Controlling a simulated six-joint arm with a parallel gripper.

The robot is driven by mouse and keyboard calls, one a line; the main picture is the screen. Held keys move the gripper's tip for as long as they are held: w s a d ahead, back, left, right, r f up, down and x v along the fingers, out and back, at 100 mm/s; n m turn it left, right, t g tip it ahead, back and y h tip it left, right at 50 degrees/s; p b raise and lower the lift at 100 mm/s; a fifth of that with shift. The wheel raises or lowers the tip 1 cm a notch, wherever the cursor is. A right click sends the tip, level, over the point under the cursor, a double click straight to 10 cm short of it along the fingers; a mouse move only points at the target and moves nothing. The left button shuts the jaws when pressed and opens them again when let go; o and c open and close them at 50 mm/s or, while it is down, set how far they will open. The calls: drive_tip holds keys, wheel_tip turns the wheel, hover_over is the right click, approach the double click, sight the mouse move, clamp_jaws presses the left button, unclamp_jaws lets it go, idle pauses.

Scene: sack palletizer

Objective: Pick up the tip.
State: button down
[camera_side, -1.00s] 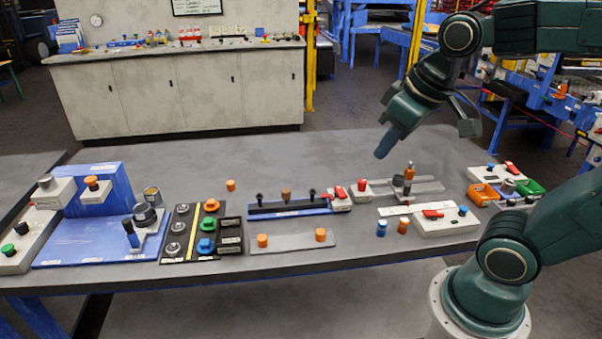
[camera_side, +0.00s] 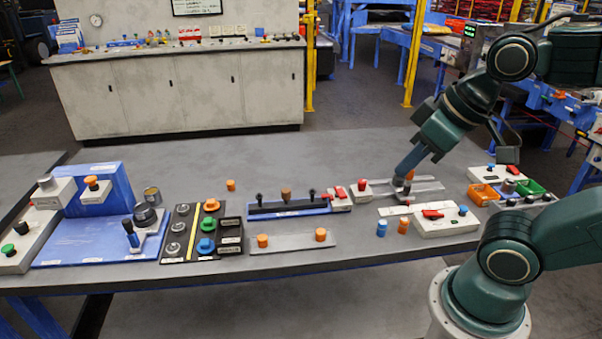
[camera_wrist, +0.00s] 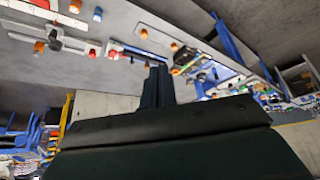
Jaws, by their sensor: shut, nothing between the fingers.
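An upright orange piece (camera_side: 410,176) stands on a grey railed fixture (camera_side: 430,186) at the right of the table, beside a dark knob. It is partly hidden by my fingers; no piece is clearly readable as the tip. My gripper (camera_side: 402,177) is shut and empty, its blue fingers slanting down to the left at the fixture. In the side view its ends overlap the knob and orange piece; I cannot tell whether they touch. In the wrist view my closed fingers (camera_wrist: 157,68) point upward, and an orange piece (camera_wrist: 38,47) shows at upper left.
A white box with a red switch (camera_side: 445,222) and blue and orange cylinders (camera_side: 403,226) stand in front. Orange and green bins (camera_side: 483,195) are at right.

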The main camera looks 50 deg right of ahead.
drive_tip(key=c, duration=2.1)
unclamp_jaws()
drive_tip(key=o, duration=1.1)
drive_tip(key=shift+c, duration=0.2)
drive_tip(key=w+f+n+g+y, duration=0.1)
drive_tip(key=w+f+n, duration=0.15)
drive_tip(key=w, duration=0.45)
drive_tip(key=w+f+n, duration=0.2)
drive_tip(key=w+n, duration=0.1)
drive_tip(key=w, duration=0.5)
drive_tip(key=w+f+n+g+y, duration=0.1)
drive_tip(key=w+f+n+y, duration=0.1)
drive_tip(key=w+f, duration=0.9)
wheel_tip(320, 180, down, 2)
drive_tip(key=shift+w+d+n, duration=0.2)
drive_tip(key=shift+w+n, duration=0.1)
drive_tip(key=shift+n, duration=0.45)
